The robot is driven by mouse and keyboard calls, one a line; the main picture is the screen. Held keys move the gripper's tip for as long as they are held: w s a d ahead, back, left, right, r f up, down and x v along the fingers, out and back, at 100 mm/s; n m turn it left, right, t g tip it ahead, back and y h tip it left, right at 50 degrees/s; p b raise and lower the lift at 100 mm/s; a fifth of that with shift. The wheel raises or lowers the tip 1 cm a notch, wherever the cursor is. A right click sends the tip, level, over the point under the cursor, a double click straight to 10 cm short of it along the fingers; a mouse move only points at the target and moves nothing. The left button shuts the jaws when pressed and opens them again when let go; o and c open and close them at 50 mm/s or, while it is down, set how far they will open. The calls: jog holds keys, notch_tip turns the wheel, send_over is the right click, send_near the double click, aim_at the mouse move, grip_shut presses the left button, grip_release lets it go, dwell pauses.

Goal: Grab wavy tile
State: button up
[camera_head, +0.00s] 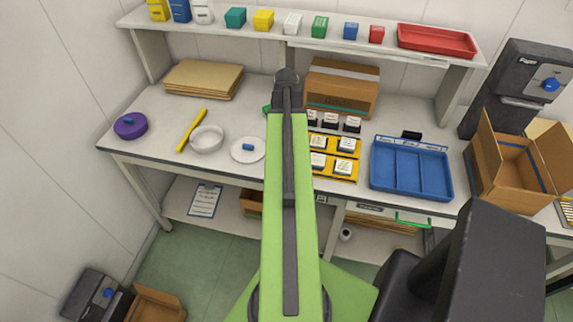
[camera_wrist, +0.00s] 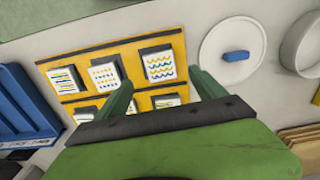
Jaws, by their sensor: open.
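The wavy tile (camera_wrist: 160,65) is a white square with blue, green and yellow wavy lines on a dark block. It stands in the front row of the yellow rack (camera_wrist: 78,87), at the end beside the round white lid. In the wrist view my gripper (camera_wrist: 163,88) is open, its two green fingers apart on either side of the tile's lower edge in the picture. No contact shows, and the height above the tile is hard to tell. In the head view my arm covers that end of the rack (camera_head: 343,179), and I cannot make out the wavy tile.
A dotted tile (camera_wrist: 104,75) and a lined tile (camera_wrist: 66,79) share the row; other tiles stand behind. The white lid (camera_wrist: 230,50) with a blue knob and a white bowl (camera_head: 207,139) lie to one side, a blue tray (camera_head: 411,168) to the other.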

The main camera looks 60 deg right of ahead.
notch_tip(320, 180, down, 7)
jog(key=b, duration=0.5)
jog(key=shift+a+f+b, duration=0.1)
jog(key=shift+a+b, duration=0.05)
jog(key=shift+b, duration=0.25)
jog(key=shift+r, duration=0.2)
jog(key=c, duration=1.5)
